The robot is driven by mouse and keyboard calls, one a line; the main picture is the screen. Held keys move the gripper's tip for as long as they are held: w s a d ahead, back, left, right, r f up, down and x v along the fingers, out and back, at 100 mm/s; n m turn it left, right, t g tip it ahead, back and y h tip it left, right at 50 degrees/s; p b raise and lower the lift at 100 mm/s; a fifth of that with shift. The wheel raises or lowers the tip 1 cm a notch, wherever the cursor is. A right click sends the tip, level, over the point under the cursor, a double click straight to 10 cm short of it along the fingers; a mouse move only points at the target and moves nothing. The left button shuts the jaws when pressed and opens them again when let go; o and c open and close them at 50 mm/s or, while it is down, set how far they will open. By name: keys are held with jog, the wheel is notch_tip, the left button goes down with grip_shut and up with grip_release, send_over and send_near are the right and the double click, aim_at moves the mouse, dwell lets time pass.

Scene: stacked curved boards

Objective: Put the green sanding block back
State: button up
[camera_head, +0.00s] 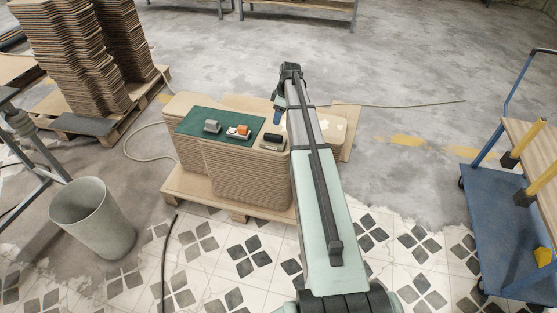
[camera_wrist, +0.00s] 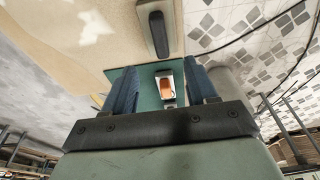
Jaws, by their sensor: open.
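I cannot make out a green sanding block in either view. A green mat (camera_head: 190,133) lies on the stack of curved boards. A grey block (camera_head: 212,126) and an orange tool on a white base (camera_head: 238,131) stand on the mat. A black block (camera_head: 273,141) is at its right edge. My gripper (camera_head: 277,116) is above the right part of the stack, partly hidden by my arm. In the wrist view my gripper (camera_wrist: 162,76) is open, blue fingers apart. The orange tool (camera_wrist: 167,88) shows between them, the black block (camera_wrist: 157,34) beyond; nothing is visibly held.
The board stack (camera_head: 248,178) rests on a wooden pallet (camera_head: 190,188). A grey bin (camera_head: 92,215) stands front left, taller board stacks (camera_head: 70,50) back left. A blue cart (camera_head: 500,235) is at the right. A hose (camera_head: 140,158) lies on the floor.

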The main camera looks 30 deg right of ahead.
jog(key=s+a+f+m+g, duration=0.2)
jog(key=s+a+f, duration=0.85)
jog(key=f, duration=0.25)
jog(key=s+a+f+m+g, duration=0.2)
jog(key=s+a+f+m, duration=0.1)
jog(key=s+a+f, duration=0.9)
jog(key=s+a+f+m+g, duration=0.1)
jog(key=s+a+f, duration=0.1)
jog(key=s, duration=0.8)
jog(key=s+a+f+m+g+h, duration=0.1)
jog(key=s+f, duration=0.4)
jog(key=s, duration=0.5)
jog(key=s+a+f+m+g, duration=0.2)
jog(key=s+a, duration=0.3)
jog(key=s, duration=0.5)
jog(key=shift+s+f+h, duration=0.3)
jog(key=shift+s+f, duration=0.1)
jog(key=shift+f, duration=0.35)
